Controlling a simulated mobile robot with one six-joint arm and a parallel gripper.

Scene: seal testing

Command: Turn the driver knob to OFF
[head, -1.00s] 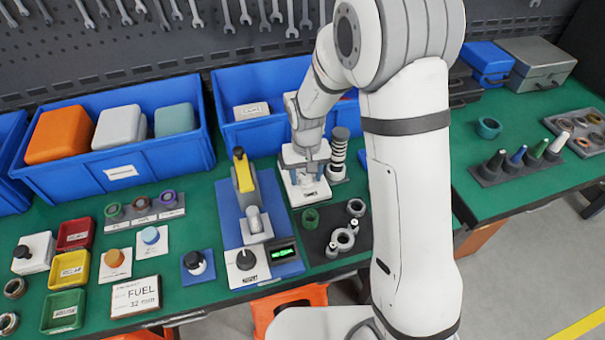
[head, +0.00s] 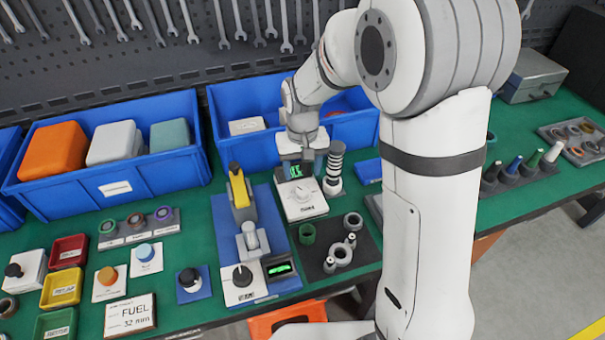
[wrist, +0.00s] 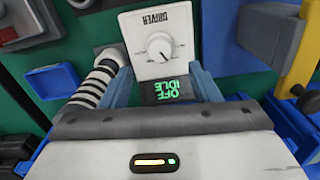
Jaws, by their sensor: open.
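The driver unit (head: 303,205) is a white box with a white round knob (head: 302,193) on top and a small green-lit display (head: 296,170) behind it. In the wrist view the box appears upside down, with its "DRIVER" label and the knob (wrist: 160,46) in plain sight. Its display (wrist: 167,90) reads "OFF" and "IDLE" in green. My gripper (head: 302,152) is above the back end of the unit, apart from the knob. Its two fingers are spread in the wrist view (wrist: 162,82), with nothing held between them.
A black-and-white ringed post (head: 334,165) stands close right of the driver. A yellow-and-grey press (head: 241,190) on a blue base stands to the left, with another knob box (head: 242,275) in front. A blue bin (head: 235,100) is behind. Rings and a dark mat (head: 330,268) lie in front.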

